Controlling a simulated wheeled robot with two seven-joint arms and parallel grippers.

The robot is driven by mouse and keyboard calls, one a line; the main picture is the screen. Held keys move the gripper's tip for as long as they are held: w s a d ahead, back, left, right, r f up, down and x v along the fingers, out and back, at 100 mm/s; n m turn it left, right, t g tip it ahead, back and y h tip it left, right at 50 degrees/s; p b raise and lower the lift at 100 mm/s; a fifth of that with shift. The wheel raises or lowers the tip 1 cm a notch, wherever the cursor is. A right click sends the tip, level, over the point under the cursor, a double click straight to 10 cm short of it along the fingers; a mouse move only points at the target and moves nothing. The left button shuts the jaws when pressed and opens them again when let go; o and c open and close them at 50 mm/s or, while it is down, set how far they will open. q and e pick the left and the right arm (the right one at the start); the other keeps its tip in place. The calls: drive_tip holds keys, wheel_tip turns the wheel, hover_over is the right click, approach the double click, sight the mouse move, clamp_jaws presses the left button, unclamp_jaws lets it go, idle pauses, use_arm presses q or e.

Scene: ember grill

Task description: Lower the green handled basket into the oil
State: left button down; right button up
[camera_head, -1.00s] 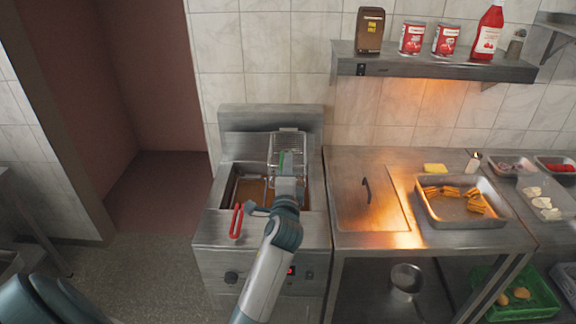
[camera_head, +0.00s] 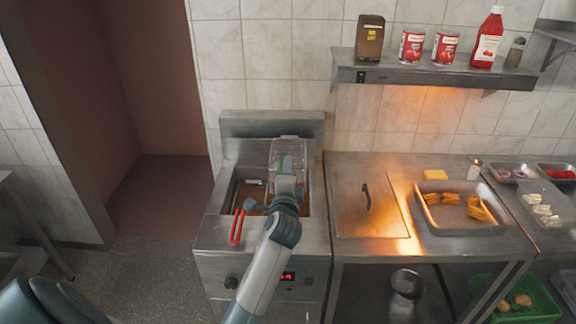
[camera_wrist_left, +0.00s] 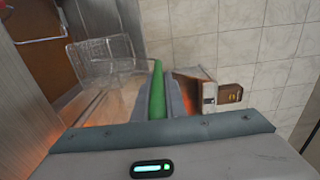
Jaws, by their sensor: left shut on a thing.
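The wire basket (camera_head: 288,150) is above the back of the fryer vat in the head view; its mesh also shows in the wrist view (camera_wrist_left: 98,62). My left gripper (camera_head: 286,183) is shut on its green handle (camera_wrist_left: 157,92), which lies between the fingers in the wrist view. In the head view the gripper mostly covers the handle. Brown oil (camera_head: 250,196) shows in the open vat, left of my gripper. I cannot tell whether the basket's lower part touches the oil. My right gripper is out of view.
A red handle (camera_head: 237,227) sticks out over the fryer's front left. The steel counter (camera_head: 350,243) stands to the right, with a tray (camera_head: 456,229) of fried food. A shelf (camera_head: 430,74) with cans and bottles hangs above it.

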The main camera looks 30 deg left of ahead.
use_arm(q)
drive_tip(key=shift+f, duration=0.4)
wheel_tip(320, 180, down, 21)
drive_tip(key=b, duration=1.7)
